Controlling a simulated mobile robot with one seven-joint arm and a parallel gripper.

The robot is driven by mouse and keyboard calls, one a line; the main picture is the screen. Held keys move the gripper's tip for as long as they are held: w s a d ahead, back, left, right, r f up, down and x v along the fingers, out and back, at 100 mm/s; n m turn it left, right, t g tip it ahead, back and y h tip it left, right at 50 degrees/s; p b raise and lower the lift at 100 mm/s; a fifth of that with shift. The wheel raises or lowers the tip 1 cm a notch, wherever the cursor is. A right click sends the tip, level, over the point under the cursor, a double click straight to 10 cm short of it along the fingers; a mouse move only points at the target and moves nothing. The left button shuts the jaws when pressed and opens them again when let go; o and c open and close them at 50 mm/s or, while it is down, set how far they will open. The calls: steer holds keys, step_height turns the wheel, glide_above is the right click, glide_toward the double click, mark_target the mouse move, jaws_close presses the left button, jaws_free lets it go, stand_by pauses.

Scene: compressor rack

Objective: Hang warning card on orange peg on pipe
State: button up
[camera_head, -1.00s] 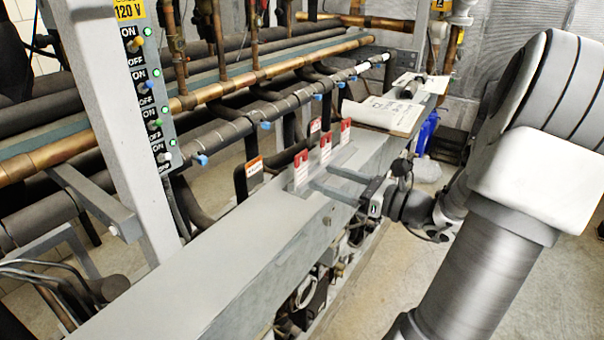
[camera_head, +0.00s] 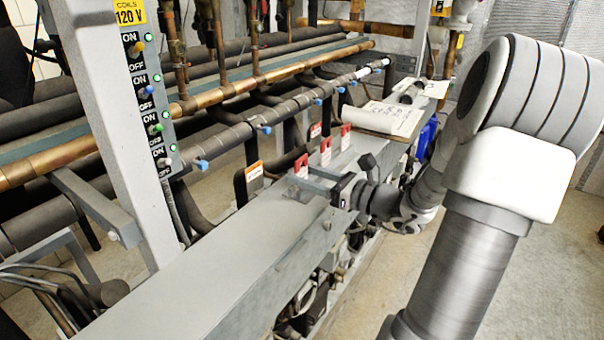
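Several red-and-white warning cards stand in a row in a grey rack on the beam; the nearest card (camera_head: 301,166) is at the left, with a middle card (camera_head: 326,152) and a farther card (camera_head: 346,137) behind it. My gripper (camera_head: 297,174) reaches in from the right, its two fingers apart, with the tips at the nearest card. Whether the fingers touch this card cannot be told. The dark wrapped pipe (camera_head: 232,135) runs behind the beam and carries several small pegs. The pegs I can make out look blue, such as the near peg (camera_head: 202,165); I cannot pick out an orange one.
The long grey beam (camera_head: 190,280) is clear in front. An orange-and-white label (camera_head: 254,172) sits on a black pipe behind it. A switch panel post (camera_head: 110,120) stands at left. Papers (camera_head: 385,118) lie at the beam's far end. A copper pipe (camera_head: 225,92) runs behind.

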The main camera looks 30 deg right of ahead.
mark_target(306, 154)
steer(key=shift+c, duration=1.4)
steer(key=shift+r, duration=0.15)
steer(key=shift+r+p, duration=2.4)
steer(key=shift+s+d+r+p, duration=0.3)
steer(key=shift+s+r+p, duration=0.25)
steer(key=shift+s, duration=0.25)
steer(key=shift+s+d+r+p, duration=0.4)
steer(key=shift+s+p, duration=0.25)
steer(key=shift+s, duration=0.1)
steer(key=shift+s+d+r+p, duration=0.25)
steer(key=shift+s+r+p, duration=0.3)
steer(key=shift+s, duration=0.25)
